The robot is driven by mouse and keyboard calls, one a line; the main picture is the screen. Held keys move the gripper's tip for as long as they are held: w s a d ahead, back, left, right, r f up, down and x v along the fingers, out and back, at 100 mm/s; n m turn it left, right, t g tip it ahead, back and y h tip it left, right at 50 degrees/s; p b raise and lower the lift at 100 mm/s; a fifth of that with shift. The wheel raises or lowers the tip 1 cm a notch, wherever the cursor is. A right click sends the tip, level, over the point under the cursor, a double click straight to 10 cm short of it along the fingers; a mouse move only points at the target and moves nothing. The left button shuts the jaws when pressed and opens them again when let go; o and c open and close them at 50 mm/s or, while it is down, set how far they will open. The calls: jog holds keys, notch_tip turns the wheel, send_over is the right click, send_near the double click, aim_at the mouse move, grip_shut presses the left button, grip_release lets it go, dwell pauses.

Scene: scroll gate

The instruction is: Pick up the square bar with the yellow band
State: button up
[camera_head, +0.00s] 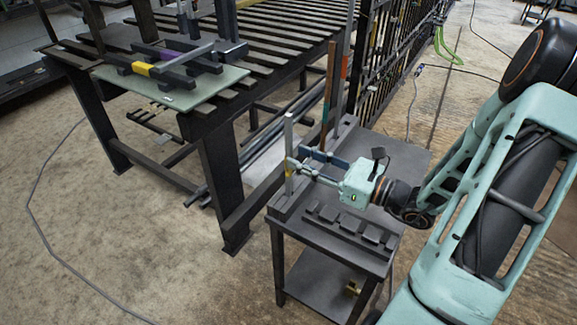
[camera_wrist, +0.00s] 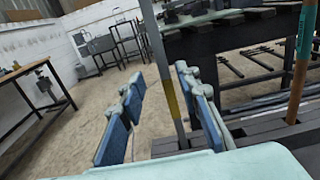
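The square bar with the yellow band (camera_head: 289,132) is a slim grey bar standing upright in the dark rack (camera_head: 283,208) on the small table. In the wrist view the bar (camera_wrist: 157,45) rises between my two fingers, nearer the right one, with its yellow band (camera_wrist: 172,100) at finger height. My gripper (camera_head: 293,168) is level and open around or just short of the bar; its blue-padded fingers (camera_wrist: 165,105) stand apart with gaps beside the bar. I cannot tell whether the bar is fully between the pads.
A brown bar with a teal band (camera_head: 328,95) and a bar with a red band (camera_head: 347,65) stand farther back in the rack. A barred gate (camera_head: 385,60) stands behind.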

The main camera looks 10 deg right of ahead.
aim_at(291, 152)
jog(key=x, duration=0.4)
jog(key=shift+w+f+b, duration=0.15)
jog(key=shift+w+b, duration=0.25)
jog(key=shift+w, duration=0.05)
grip_shut()
